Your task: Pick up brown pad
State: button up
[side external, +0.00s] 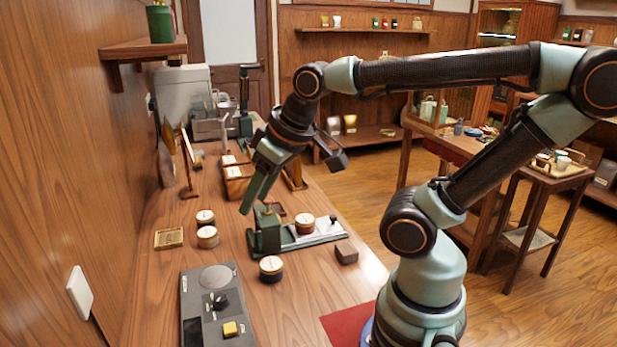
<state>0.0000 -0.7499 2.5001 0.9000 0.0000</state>
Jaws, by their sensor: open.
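No object shows between the fingers. A flat brown piece (277,209) lies partly hidden behind the press.
Round tins (207,237) stand left of the press, another tin (271,268) in front, and one (305,224) on its rail. A grey control box (216,305) is at the front. A square tray (168,239) lies left. A wooden wall bounds the left side.

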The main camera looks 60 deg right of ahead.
jog(key=o, duration=0.6)
jog(key=shift+o, duration=0.2)
jog(key=m+g, duration=0.6)
jog(key=m, duration=0.3)
send_over(346, 247)
notch_tip(346, 247, down, 13)
jog(key=f, duration=0.6)
jog(key=shift+w+a+f, duration=0.2)
jog(key=shift+a+f, duration=0.1)
jog(key=f, duration=0.3)
jog(key=shift+s+d+f, duration=0.2)
jog(key=shift+s+f, duration=0.05)
jog(key=shift+s, duration=0.1)
jog(key=shift+w+f, duration=0.1)
jog(key=shift+f, duration=0.7)
